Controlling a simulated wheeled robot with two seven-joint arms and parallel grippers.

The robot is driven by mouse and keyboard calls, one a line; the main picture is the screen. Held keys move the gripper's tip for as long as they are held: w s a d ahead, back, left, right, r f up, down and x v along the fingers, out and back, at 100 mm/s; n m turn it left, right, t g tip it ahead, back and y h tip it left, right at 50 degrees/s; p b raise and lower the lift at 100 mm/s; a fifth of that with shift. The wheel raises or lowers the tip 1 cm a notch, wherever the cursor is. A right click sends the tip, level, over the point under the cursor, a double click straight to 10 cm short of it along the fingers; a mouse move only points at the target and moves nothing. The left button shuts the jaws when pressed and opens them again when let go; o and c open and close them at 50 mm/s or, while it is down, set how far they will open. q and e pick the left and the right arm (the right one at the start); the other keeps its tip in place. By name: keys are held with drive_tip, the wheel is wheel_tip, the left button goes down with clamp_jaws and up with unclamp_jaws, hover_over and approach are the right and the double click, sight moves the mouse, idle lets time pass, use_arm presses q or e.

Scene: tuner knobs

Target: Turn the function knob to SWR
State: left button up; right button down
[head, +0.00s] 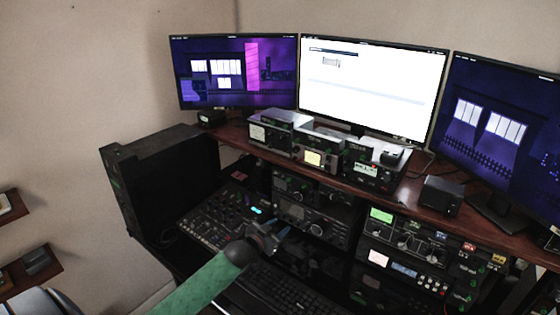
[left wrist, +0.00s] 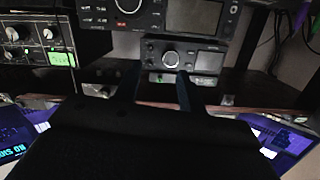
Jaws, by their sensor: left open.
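My left gripper (head: 272,238) is open and empty, held in front of the radio stack above the keyboard and mixer. In the left wrist view its two dark fingers (left wrist: 157,88) stand apart, with a small radio and its round knob (left wrist: 172,58) showing beyond them. Several boxes with meters stand on the upper shelf: a left one (head: 270,133), a middle one (head: 316,154) and a right one (head: 368,171). A unit with a green display (head: 381,215) and several knobs sits lower right. The function knob and its SWR mark are too small to tell. My right gripper is out of view.
Three monitors stand behind the shelf, the middle one (head: 372,85) bright white. A mixer (head: 215,217) and a keyboard (head: 270,290) lie below. A black cabinet (head: 165,180) stands at left, and a small black speaker (head: 440,196) sits on the shelf (head: 410,190).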

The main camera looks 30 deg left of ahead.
use_arm(q)
drive_tip(key=w+a+r+t+h, duration=0.1)
drive_tip(key=w+a+r+t, duration=0.15)
drive_tip(key=r, duration=0.25)
drive_tip(key=w+a+r+t, duration=0.1)
drive_tip(key=w+a+r, duration=0.2)
drive_tip(key=a+r, duration=0.15)
drive_tip(key=m+t+h, duration=0.2)
drive_tip(key=h, duration=0.1)
approach(281, 140)
drive_tip(key=shift+y, duration=0.4)
drive_tip(key=p+x, duration=0.2)
drive_tip(key=x, duration=0.1)
drive_tip(key=p+x, duration=0.1)
drive_tip(key=x, duration=0.3)
drive_tip(key=shift+d+r+p, duration=0.1)
drive_tip(key=shift+r+p, duration=0.15)
drive_tip(key=shift+p, duration=0.1)
drive_tip(key=shift+w+d, duration=0.1)
drive_tip(key=shift+w, duration=0.25)
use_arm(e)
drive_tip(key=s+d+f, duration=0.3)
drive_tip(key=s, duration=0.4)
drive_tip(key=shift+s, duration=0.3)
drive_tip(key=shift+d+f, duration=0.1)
use_arm(q)
clamp_jaws()
